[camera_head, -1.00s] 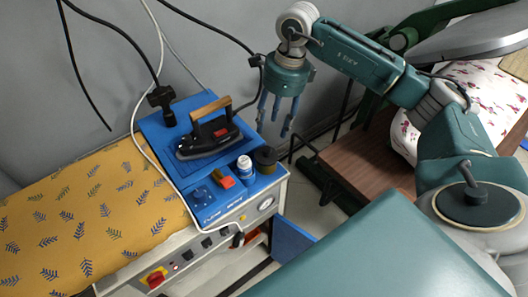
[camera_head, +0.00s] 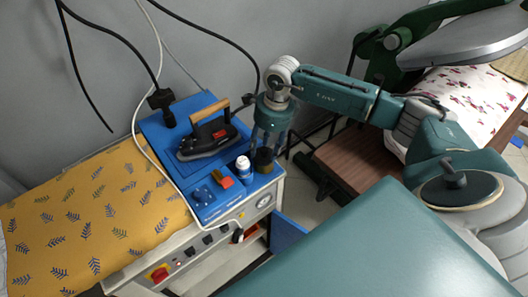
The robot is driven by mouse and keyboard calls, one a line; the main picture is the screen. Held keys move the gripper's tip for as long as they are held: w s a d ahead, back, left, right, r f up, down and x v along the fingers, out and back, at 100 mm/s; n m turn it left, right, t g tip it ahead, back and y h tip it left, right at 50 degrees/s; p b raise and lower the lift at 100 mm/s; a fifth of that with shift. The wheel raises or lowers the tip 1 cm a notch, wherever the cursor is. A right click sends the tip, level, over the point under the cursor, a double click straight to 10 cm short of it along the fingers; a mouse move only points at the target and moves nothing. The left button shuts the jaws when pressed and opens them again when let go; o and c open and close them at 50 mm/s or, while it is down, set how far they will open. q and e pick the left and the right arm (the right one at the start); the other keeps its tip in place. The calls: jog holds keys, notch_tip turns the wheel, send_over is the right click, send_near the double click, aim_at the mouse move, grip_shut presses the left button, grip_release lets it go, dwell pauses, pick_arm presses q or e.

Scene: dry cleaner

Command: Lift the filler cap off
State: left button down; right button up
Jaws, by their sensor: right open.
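A dark, short round cap (camera_head: 263,161), which looks like the filler cap, sits at the right corner of the blue top of the steam unit (camera_head: 225,184). My right gripper (camera_head: 266,149) points down over it, open. Its fingers come down beside the cap, and I cannot tell whether they touch it. The fingers partly hide the cap's upper part. My left gripper is not in view.
An iron (camera_head: 207,138) with a wooden handle stands left of the cap. Cables hang behind.

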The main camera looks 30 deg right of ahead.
grip_shut()
jog(key=shift+r, duration=0.1)
